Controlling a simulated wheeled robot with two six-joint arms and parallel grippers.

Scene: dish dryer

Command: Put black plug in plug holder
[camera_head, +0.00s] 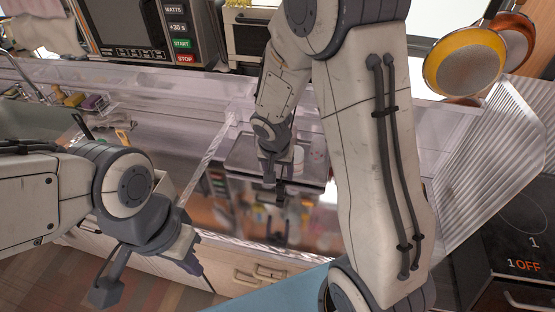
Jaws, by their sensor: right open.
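I cannot clearly make out the black plug or the plug holder; small dark shapes around my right gripper are hard to separate from reflections in the shiny surface. My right gripper (279,196) points down over the glossy surface beside a grey tray. It is open, and I see nothing clearly between its fingers. My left gripper (148,276) is at the lower left, in front of the counter, with its two fingers spread wide and nothing between them. My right arm crosses the middle of the view and hides part of the counter.
A microwave (150,30) stands at the back left. Round pans (465,62) are at the upper right. A ribbed clear panel (492,165) and a black cooktop (515,235) are at the right. Wooden drawers (235,274) are below the counter.

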